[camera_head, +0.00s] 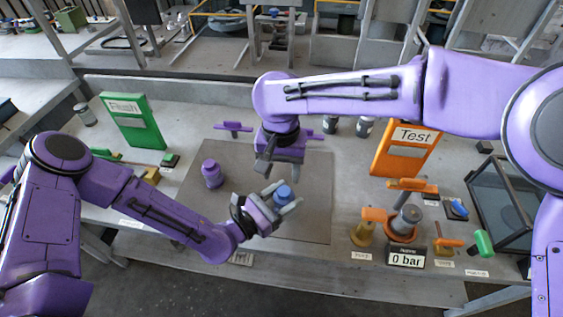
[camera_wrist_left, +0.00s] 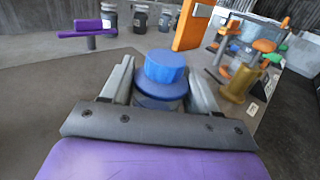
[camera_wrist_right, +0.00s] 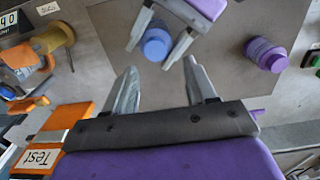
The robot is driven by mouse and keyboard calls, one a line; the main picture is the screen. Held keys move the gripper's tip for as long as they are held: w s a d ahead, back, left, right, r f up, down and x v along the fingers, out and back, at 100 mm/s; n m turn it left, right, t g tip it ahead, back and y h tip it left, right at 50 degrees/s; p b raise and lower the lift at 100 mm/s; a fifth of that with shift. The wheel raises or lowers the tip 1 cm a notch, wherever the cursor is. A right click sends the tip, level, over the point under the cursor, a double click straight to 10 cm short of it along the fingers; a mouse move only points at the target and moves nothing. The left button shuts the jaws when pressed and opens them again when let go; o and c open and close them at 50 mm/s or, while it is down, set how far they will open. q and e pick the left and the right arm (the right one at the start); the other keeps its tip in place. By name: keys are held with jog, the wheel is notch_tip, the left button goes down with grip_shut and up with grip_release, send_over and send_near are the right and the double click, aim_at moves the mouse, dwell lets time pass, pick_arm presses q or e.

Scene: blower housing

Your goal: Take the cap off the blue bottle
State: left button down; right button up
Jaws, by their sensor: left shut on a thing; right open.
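The blue bottle (camera_head: 283,196) stands on the grey mat (camera_head: 228,160) with its blue cap (camera_wrist_left: 163,66) on top. My left gripper (camera_head: 277,203) is shut on the bottle's body, with a finger on each side below the cap. The bottle's lower part is hidden by the gripper. My right gripper (camera_wrist_right: 160,85) is open and empty, above the mat behind the bottle. In the right wrist view the blue cap (camera_wrist_right: 157,45) lies beyond the right fingertips, apart from them.
A purple bottle (camera_head: 212,174) stands left on the mat. A green "Flush" panel (camera_head: 128,122) is at the left, an orange "Test" panel (camera_head: 404,150) at the right. Valves and a "0 bar" gauge (camera_head: 405,258) stand right of the mat. A purple handle (camera_head: 233,127) is behind.

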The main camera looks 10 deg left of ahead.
aim_at(282, 189)
notch_tip(282, 189, down, 6)
jog(key=shift+r, duration=0.15)
